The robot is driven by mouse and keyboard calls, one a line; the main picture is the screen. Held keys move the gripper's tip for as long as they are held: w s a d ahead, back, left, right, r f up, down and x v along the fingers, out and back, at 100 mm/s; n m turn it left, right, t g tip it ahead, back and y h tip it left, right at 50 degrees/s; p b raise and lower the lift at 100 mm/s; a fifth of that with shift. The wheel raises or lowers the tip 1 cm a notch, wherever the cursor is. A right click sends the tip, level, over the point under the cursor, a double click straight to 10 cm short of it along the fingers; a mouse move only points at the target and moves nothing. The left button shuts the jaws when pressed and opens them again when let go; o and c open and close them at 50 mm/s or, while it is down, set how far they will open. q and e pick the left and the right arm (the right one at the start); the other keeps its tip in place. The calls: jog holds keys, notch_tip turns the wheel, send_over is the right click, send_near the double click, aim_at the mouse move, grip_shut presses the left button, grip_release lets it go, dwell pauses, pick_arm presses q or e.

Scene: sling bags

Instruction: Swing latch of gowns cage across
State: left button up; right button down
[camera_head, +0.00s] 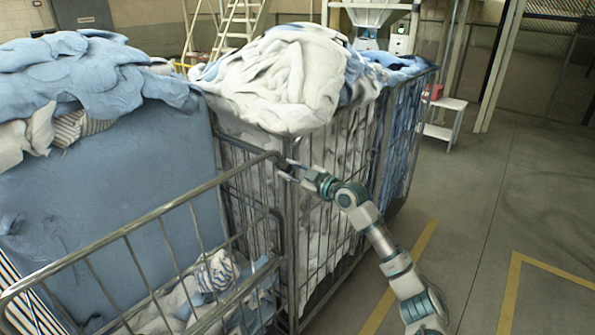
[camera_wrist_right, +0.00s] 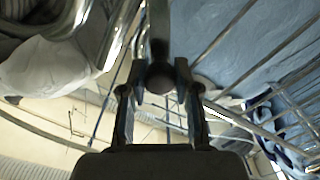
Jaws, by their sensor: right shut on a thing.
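My right gripper (camera_head: 288,170) is at the top corner where the near wire cage (camera_head: 150,217) meets the middle wire cage (camera_head: 345,190). In the right wrist view the right gripper (camera_wrist_right: 160,88) has its two fingers on either side of a dark, round-ended latch handle (camera_wrist_right: 160,77), and is shut on it. The latch is too small to make out in the head view, so its swing position cannot be told. The middle cage is heaped with white and pale blue cloth (camera_head: 285,80). My left gripper is not in view.
The near cage holds loose white and striped cloth behind its bars. A large blue bundle (camera_head: 100,180) stands at the left. A third cage (camera_head: 405,130) with darker blue cloth stands behind the middle one. Open floor (camera_head: 490,200) with yellow lines lies to the right.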

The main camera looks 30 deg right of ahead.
jog(key=shift+s+a+f+n, duration=0.1)
jog(key=shift+a+f+n, duration=0.3)
jog(key=shift+f+n, duration=0.2)
jog(key=n, duration=0.1)
jog(key=a+f+n+b, duration=0.1)
jog(key=shift+s+a+f+n, duration=0.25)
jog(key=shift+s+f+n, duration=0.05)
jog(key=shift+s+a+f+n+b, duration=0.2)
jog(key=shift+a+f+n+b, duration=0.25)
jog(key=shift+f+n, duration=0.35)
jog(key=f+n, duration=0.1)
jog(key=n, duration=0.1)
jog(key=shift+s+a+f+n, duration=0.15)
jog(key=shift+a+f+n, duration=0.15)
jog(key=shift+f+n, duration=0.1)
pick_arm(q)
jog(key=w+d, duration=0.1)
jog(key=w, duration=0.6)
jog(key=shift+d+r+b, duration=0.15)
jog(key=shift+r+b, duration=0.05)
jog(key=shift+b, duration=0.2)
pick_arm(e)
jog(key=shift+a+f+n, duration=0.2)
jog(key=shift+f+n, duration=1.15)
jog(key=shift+n, duration=0.15)
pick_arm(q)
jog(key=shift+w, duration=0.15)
